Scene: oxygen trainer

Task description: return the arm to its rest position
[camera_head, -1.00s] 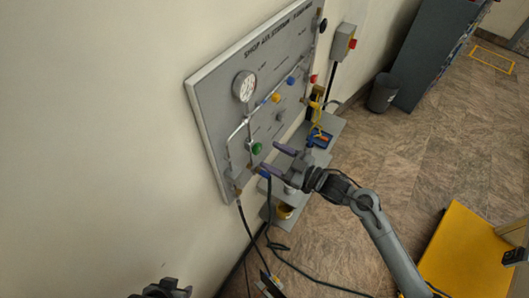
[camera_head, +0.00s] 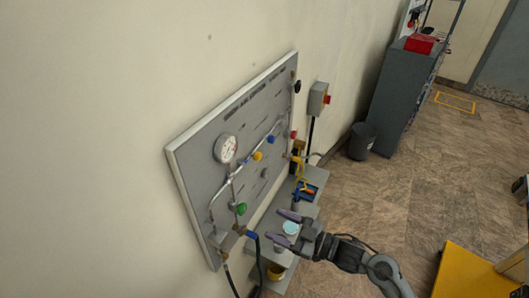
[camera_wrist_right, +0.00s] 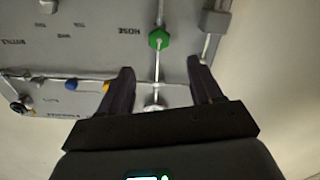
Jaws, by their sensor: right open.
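My right gripper (camera_head: 283,227) is open and empty, in front of the lower right part of a grey wall panel (camera_head: 190,160). Its two purple-grey fingers point left toward the panel, apart from the green knob (camera_head: 240,208). A blue hose connector (camera_head: 251,234) sits at a brass fitting on the panel's lower edge, with a dark hose hanging from it. In the right wrist view the open fingers (camera_wrist_right: 160,68) stand apart, with the panel and the green knob (camera_wrist_right: 159,39) beyond them. My left gripper is not in view.
A switch box (camera_head: 318,98), a dark bin (camera_head: 362,141) and a grey cabinet (camera_head: 400,95) stand beyond. Open floor lies right; a yellow platform (camera_head: 465,275) is lower right.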

